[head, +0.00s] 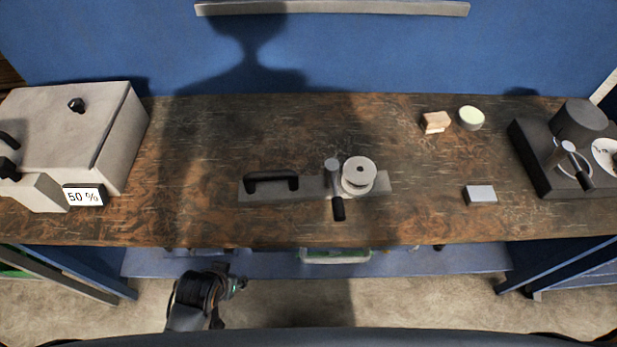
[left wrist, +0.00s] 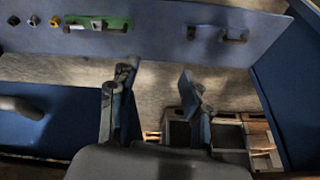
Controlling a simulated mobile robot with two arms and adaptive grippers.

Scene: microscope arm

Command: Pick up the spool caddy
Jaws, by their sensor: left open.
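The spool caddy is a flat grey plate (head: 312,187) in the middle of the workbench in the head view. A black bar handle (head: 271,179) is on its left part, and a white spool (head: 359,172) stands on its right part. A grey-headed tool with a black grip (head: 336,190) is beside the spool, its grip over the plate's front edge. My left gripper (head: 240,284) is low in front of the bench, well apart from the caddy. In the left wrist view its two fingers (left wrist: 158,78) are spread and empty; the caddy is not seen there. My right gripper is not in view.
A grey box (head: 68,125) with a "50 %" display stands left. A dark device (head: 545,155) stands right, with a small light block (head: 480,195), an orange-tan block (head: 435,121) and a round pale tin (head: 471,118) nearer the middle. The wood around the caddy (head: 200,215) is clear.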

